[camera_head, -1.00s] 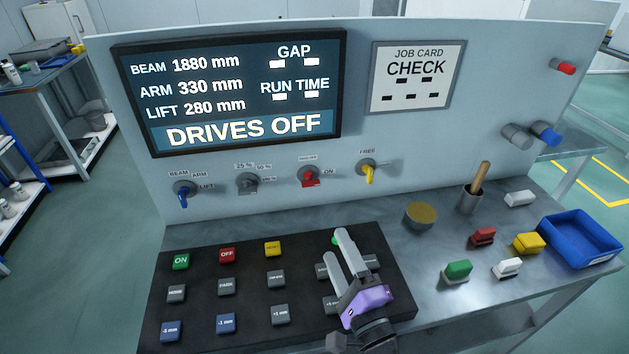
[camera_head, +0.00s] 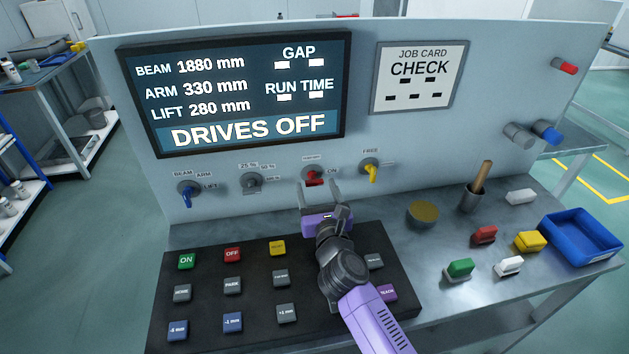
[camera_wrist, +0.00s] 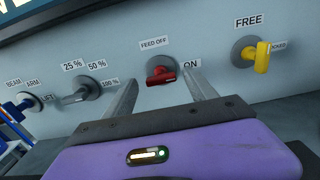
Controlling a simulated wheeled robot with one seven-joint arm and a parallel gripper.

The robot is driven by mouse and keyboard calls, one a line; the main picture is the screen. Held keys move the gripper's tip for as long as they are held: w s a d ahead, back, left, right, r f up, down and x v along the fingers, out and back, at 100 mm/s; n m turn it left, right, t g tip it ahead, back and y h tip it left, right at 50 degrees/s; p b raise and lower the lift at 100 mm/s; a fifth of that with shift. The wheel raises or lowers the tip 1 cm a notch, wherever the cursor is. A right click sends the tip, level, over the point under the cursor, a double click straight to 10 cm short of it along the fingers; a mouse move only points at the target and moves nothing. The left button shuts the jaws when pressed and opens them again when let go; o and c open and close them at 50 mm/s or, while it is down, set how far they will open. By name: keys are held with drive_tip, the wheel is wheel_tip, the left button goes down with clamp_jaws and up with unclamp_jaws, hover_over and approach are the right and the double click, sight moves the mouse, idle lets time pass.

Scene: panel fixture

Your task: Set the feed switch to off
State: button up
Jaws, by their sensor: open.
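The feed switch is a red knob (camera_head: 314,178) on the upright panel, third in the row of rotary switches. In the wrist view its red handle (camera_wrist: 161,76) lies about level, its end toward the right near the ON label (camera_wrist: 191,64). The FEED OFF label (camera_wrist: 154,43) is above it. My gripper (camera_head: 319,189) is open and points at the panel, just below and in front of the red knob. In the wrist view its two fingers (camera_wrist: 161,92) stand either side of the knob, apart from it. Nothing is between the fingertips but the view of the knob.
A blue knob (camera_head: 187,195) and a grey knob (camera_head: 251,182) are to the left, a yellow knob (camera_head: 372,172) to the right. The button board (camera_head: 205,315) lies below. A tin (camera_head: 422,214) and a blue tray (camera_head: 580,238) stand on the bench at right.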

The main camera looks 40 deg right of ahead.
sight(315, 183)
drive_tip(key=shift+x, duration=1.65)
drive_tip(key=c, duration=1.4)
